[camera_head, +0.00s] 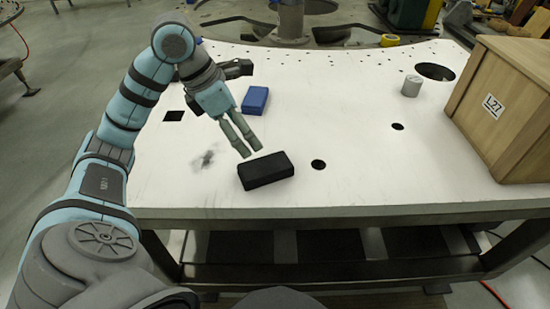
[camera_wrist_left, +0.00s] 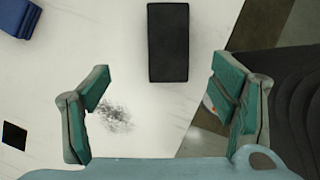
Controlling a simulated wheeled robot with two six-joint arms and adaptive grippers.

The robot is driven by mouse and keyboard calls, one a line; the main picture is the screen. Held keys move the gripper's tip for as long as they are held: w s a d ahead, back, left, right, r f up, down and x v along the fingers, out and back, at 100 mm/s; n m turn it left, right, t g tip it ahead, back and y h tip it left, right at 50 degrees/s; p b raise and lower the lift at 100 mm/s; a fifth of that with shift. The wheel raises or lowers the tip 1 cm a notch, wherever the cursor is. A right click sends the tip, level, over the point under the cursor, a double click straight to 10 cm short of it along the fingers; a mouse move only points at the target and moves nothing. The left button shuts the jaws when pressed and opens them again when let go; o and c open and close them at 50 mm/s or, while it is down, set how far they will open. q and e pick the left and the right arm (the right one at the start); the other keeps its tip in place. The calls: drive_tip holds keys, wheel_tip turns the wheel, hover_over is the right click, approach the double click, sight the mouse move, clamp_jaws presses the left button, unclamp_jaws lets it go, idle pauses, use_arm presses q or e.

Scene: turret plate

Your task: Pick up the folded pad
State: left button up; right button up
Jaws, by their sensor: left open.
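A black, flat rectangular block (camera_head: 265,171) lies near the front edge of the white table; it also shows at the top centre of the left wrist view (camera_wrist_left: 168,45). A smaller blue rectangular block (camera_head: 255,99) lies behind it, and part of it shows at the top left of the left wrist view (camera_wrist_left: 18,14). I cannot tell for certain which one is the folded pad. My left gripper (camera_head: 250,148) is open and empty, pointing down just behind the black block. In the left wrist view its fingers (camera_wrist_left: 162,66) are spread wider than the block. My right gripper is not in view.
The white table (camera_head: 340,190) has several holes and a dark smudge (camera_head: 206,159). A wooden crate marked L27 (camera_head: 505,115) stands at the right. A small grey cylinder (camera_head: 411,86) and a yellow roll (camera_head: 389,40) are farther back. The table's middle is clear.

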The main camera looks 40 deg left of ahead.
sight(264, 165)
use_arm(q)
drive_tip(key=f, duration=0.2)
drive_tip(key=d+f+b, duration=0.1)
drive_tip(key=f, duration=0.2)
drive_tip(key=shift+s+f, duration=0.1)
drive_tip(key=shift+s, duration=0.05)
drive_tip(key=x, duration=0.4)
drive_tip(key=w+d+b+x, duration=0.1)
drive_tip(key=x, duration=0.1)
drive_tip(key=shift+r, duration=0.25)
drive_tip(key=shift+f, duration=0.15)
drive_tip(key=shift+c, duration=0.2)
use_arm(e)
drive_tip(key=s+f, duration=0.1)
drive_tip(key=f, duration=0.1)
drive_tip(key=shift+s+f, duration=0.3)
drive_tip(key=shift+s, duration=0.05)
use_arm(q)
drive_tip(key=c, duration=1.3)
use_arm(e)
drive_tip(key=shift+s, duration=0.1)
use_arm(q)
drive_tip(key=shift+r, duration=0.25)
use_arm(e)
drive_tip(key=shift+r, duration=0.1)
